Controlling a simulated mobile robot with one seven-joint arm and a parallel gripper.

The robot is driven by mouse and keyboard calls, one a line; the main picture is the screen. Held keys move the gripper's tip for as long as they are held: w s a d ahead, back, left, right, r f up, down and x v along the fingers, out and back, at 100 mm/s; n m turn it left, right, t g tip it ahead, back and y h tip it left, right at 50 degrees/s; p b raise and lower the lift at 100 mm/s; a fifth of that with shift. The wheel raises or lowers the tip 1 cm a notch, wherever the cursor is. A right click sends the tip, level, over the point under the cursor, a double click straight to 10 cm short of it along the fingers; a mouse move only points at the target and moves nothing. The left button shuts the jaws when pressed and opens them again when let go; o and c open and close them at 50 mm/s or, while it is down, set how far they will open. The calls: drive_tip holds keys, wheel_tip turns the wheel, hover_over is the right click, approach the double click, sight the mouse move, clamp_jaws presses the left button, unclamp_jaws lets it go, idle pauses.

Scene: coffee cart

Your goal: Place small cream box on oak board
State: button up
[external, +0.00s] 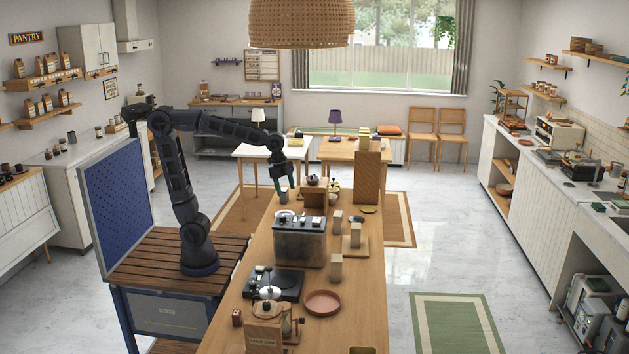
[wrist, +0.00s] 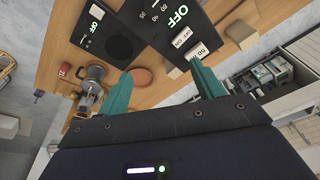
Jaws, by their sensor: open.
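Several small cream boxes stand on the long wooden counter in the external view. One (external: 336,267) is upright right of the dark glass-fronted machine. Another (external: 337,222) is upright farther back. A third (external: 355,232) stands on a light wooden board (external: 359,252), which looks like the oak board. My gripper (external: 284,187) is open, fingers downward, over the far left part of the counter, apart from these boxes. In the wrist view, my gripper (wrist: 165,82) has its green fingers wide apart with nothing held. A pale box (wrist: 240,34) shows at upper right there, partly tilted by the view.
The dark machine (external: 300,244), a black scale (external: 273,284), a terracotta dish (external: 322,303) and a grinder (external: 268,315) crowd the near counter. A tall brown woven panel (external: 367,178) rises at the far end.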

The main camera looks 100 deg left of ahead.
drive_tip(key=s+d+f+n, duration=0.1)
drive_tip(key=s+n, duration=0.1)
drive_tip(key=s, duration=0.4)
drive_tip(key=s+d+f+n+t, duration=0.1)
drive_tip(key=s+f+n, duration=0.1)
drive_tip(key=s, duration=0.5)
drive_tip(key=s+d+f+n+t, duration=0.1)
drive_tip(key=s+f+n, duration=0.1)
drive_tip(key=s, duration=0.5)
drive_tip(key=shift+d+f+n+y, duration=0.2)
drive_tip(key=shift+d+n+y, duration=0.1)
drive_tip(key=shift+d+y, duration=0.1)
